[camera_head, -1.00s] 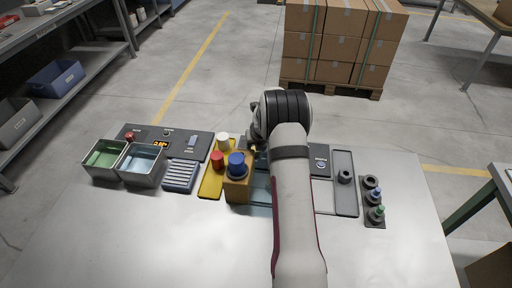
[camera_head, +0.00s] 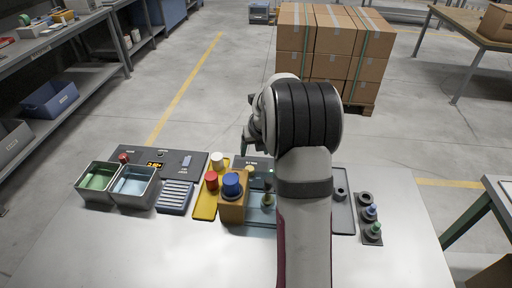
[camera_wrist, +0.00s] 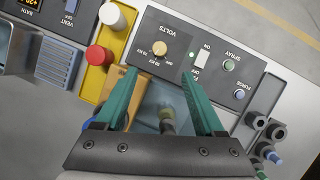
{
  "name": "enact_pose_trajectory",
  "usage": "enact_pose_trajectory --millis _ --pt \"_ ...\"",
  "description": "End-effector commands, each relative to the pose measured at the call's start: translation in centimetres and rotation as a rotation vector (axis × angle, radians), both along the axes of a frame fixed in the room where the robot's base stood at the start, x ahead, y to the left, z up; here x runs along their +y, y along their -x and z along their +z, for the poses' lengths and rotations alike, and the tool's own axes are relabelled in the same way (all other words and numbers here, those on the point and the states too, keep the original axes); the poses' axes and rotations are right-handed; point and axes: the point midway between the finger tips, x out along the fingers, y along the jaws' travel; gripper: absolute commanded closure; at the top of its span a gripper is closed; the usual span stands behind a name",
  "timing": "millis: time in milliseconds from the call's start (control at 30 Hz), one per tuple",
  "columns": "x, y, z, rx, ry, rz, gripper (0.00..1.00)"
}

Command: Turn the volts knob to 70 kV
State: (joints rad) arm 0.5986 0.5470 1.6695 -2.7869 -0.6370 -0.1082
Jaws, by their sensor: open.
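The volts knob (camera_wrist: 159,48) is a small tan round knob on a dark panel (camera_wrist: 180,30), under the word VOLTS, in the wrist view. Small scale marks in kV stand near it, too small to read surely. In the head view the knob (camera_head: 250,168) shows just left of my arm. My gripper (camera_wrist: 160,76) has two teal fingers spread wide and empty in the wrist view. The knob appears beyond the fingertips, between their lines, with no finger touching it. In the head view my arm hides the panel's right part and most of the gripper.
A white switch (camera_wrist: 203,58) and the SPRAY (camera_wrist: 228,65) and PURGE (camera_wrist: 239,94) buttons lie right of the knob. A yellow tray (camera_wrist: 97,82) with white (camera_wrist: 115,17) and red (camera_wrist: 99,56) pieces stands left. A blue-topped orange block (camera_head: 232,206) stands near my arm.

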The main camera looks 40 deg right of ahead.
Motion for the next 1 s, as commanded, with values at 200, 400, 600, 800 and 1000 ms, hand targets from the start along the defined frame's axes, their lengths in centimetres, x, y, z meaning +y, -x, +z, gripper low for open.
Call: enact_pose_trajectory --millis 200,400,600,800,1000 --pt "0.2 0.7 1.7 0.001 -0.001 -0.001 0.29" --pt "0.2 0.7 1.7 0.001 -0.001 -0.001 0.29" --pt "-2.7 0.1 1.2 0.061 0.006 0.39 0.29" --pt "-5.1 0.0 1.3 0.007 0.043 0.922 0.29" --pt "-4.5 -1.0 -1.5 -0.002 0.049 0.981 0.29"
